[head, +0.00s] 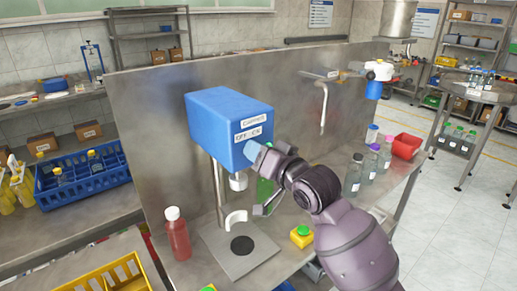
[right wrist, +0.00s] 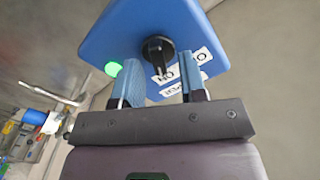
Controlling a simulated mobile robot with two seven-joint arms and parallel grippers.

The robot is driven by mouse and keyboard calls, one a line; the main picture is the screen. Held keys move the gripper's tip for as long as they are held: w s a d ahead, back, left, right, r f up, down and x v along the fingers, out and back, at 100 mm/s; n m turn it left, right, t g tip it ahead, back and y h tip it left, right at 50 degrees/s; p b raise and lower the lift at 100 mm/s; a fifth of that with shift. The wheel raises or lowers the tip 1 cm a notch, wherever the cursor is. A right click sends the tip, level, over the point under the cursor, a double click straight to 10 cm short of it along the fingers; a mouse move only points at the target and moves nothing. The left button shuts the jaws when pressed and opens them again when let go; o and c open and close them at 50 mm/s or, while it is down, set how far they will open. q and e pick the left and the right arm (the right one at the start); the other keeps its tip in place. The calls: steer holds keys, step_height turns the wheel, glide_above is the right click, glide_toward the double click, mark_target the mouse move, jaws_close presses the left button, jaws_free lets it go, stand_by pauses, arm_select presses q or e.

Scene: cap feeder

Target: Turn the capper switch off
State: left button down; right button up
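The blue capper box (head: 228,122) stands on a metal post on the steel bench and carries a label and OFF and ON tags. In the right wrist view, its black switch knob (right wrist: 158,50) sits on the blue face, above the white tags seen upside down. A green lamp (right wrist: 113,68) glows at the face's edge. My right gripper (head: 258,150) is at the box's front face and hides the switch in the head view. In the right wrist view, its blue fingers (right wrist: 161,70) are apart, with the knob between their tips and gaps on both sides. My left gripper is not in view.
A capper base plate (head: 238,252) lies below the box. A red bottle (head: 176,234) stands left of it and a yellow box with a green button (head: 302,236) right of it. Several bottles and a red bin (head: 406,146) stand at the right. A steel panel rises behind.

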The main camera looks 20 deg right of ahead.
steer(key=shift+w+a, duration=0.1)
steer(key=shift+w, duration=0.15)
jaws_close()
stand_by(0.3)
steer(key=n, duration=1.1)
steer(key=shift+s+a+n, duration=0.15)
steer(key=shift+a+n, duration=0.25)
stand_by(0.4)
